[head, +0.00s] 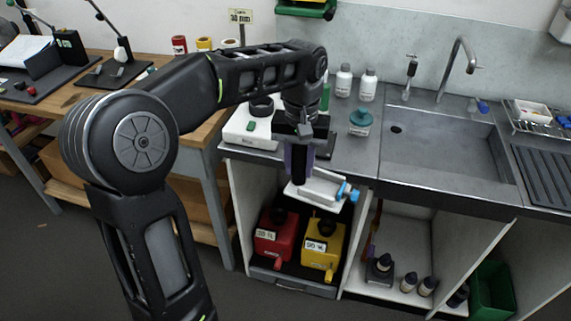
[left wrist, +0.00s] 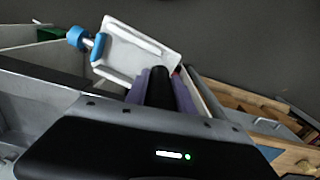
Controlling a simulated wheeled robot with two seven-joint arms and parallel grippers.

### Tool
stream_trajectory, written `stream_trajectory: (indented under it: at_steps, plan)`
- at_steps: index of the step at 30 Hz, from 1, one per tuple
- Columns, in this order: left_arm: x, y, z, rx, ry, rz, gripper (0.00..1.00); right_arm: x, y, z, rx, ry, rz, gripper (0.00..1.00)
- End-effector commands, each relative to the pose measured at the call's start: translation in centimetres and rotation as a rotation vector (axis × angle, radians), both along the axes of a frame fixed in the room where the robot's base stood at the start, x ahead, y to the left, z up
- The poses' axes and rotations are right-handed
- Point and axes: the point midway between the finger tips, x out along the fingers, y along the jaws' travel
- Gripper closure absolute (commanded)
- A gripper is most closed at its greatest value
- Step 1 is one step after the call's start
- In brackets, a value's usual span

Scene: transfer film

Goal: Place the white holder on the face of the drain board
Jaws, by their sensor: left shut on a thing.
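The white holder (head: 318,188) is a flat white tray-like piece with a blue knob on one end. My left gripper (head: 300,180) is shut on it and holds it in the air in front of the counter, below the counter's front edge. In the left wrist view the white holder (left wrist: 140,52) sticks out beyond the fingers, with its blue knob to the left. The drain board (head: 545,175) is a dark ribbed panel at the far right of the counter, right of the sink. It is well apart from the holder. My right gripper is not in view.
The sink (head: 440,150) with its tap (head: 458,65) lies between holder and drain board. Bottles (head: 343,82) and a teal-capped jar (head: 360,122) stand left of the sink. A wire rack (head: 540,120) with a white tray stands behind the drain board. Red (head: 273,235) and yellow (head: 322,245) containers sit below.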

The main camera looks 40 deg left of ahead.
Motion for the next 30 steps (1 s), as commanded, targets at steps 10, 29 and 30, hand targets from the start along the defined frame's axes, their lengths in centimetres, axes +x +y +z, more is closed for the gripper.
stream_trajectory:
  at_steps: [10, 29, 30]
  plan:
    - [4.9, -5.6, -6.0, 0.001, 0.006, -0.249, 1.0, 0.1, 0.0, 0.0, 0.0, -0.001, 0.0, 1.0]
    - [6.3, -11.2, -10.8, 0.001, 0.0, -0.414, 1.0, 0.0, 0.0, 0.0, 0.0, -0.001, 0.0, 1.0]
    - [6.3, -11.2, -10.8, 0.001, 0.0, -0.413, 1.0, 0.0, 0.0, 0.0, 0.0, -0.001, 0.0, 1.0]
